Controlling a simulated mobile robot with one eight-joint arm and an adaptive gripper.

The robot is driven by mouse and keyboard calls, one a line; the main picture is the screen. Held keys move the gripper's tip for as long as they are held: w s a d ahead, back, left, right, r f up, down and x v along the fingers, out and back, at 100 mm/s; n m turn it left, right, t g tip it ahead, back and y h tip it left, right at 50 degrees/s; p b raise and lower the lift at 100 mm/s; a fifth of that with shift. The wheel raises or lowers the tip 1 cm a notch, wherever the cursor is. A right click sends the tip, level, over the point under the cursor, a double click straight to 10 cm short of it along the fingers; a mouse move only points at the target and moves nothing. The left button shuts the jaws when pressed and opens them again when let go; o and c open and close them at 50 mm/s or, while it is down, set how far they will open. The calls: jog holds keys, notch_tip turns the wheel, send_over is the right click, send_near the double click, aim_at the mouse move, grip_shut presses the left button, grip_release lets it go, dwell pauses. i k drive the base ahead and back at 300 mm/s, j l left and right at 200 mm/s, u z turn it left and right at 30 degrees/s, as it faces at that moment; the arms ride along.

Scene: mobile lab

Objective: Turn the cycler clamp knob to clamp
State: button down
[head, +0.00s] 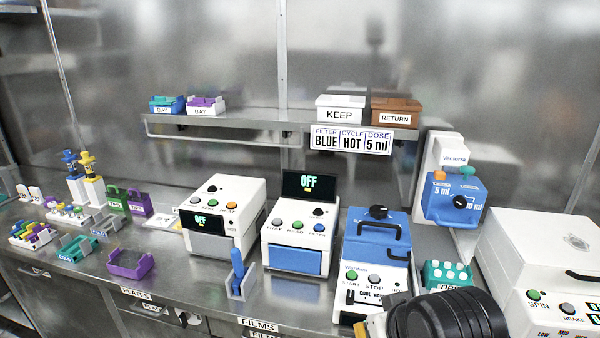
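The cycler (372,248) is the white and blue device right of centre in the head view, with START and STOP buttons and a COOL/WARM/HOT slider on its front. A black knob (378,212) sits on top of its blue lid, and I take it to be the clamp knob. I cannot read its setting from here. A black part of my arm shows at the bottom right, in front of the cycler's lower right. My gripper's fingers are not visible.
Left of the cycler stand two more white devices (297,222) with OFF displays. A blue dispenser (455,200), a green tube rack (447,275) and a white spinner (548,270) are to the right. A shelf (262,118) with bins runs behind.

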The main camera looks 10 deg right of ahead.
aim_at(379, 212)
jog(key=i+l+z, duration=0.2)
jog(key=i, duration=0.25)
jog(key=i+z, duration=0.15)
jog(key=i, duration=0.25)
jog(key=l, duration=0.05)
